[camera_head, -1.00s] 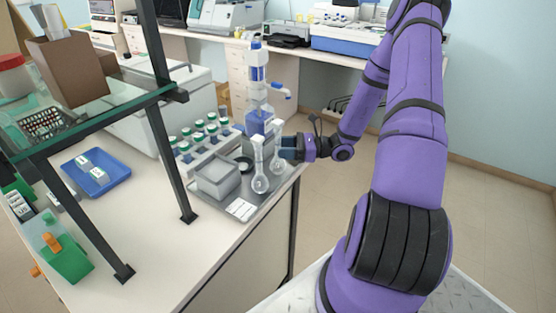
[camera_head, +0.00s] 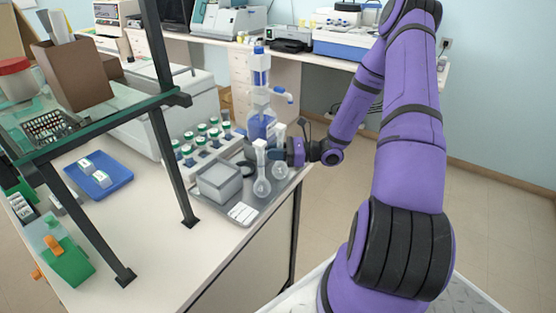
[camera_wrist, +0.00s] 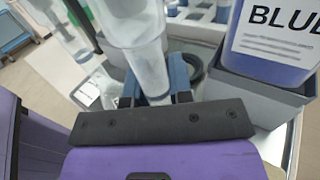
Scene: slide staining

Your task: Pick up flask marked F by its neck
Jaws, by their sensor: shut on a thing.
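Two clear round-bottomed flasks with white tops stand close together at the right end of a grey tray in the head view. The left one (camera_head: 262,186) stands apart from my gripper. The right one (camera_head: 280,131) has its neck between the blue fingers of my gripper (camera_head: 279,155), which reaches in from the right. In the wrist view the held flask (camera_wrist: 137,35) passes down between the fingers (camera_wrist: 155,88), which are shut on its neck. The other flask (camera_wrist: 65,35) is at upper left. I cannot read a letter F on either flask.
A wash bottle of blue liquid (camera_head: 261,128) stands just behind the flasks; its label shows in the wrist view (camera_wrist: 275,35). A grey box (camera_head: 219,183) and white-green capped bottles (camera_head: 202,135) are to the left. A shelf post (camera_head: 172,165) rises farther left.

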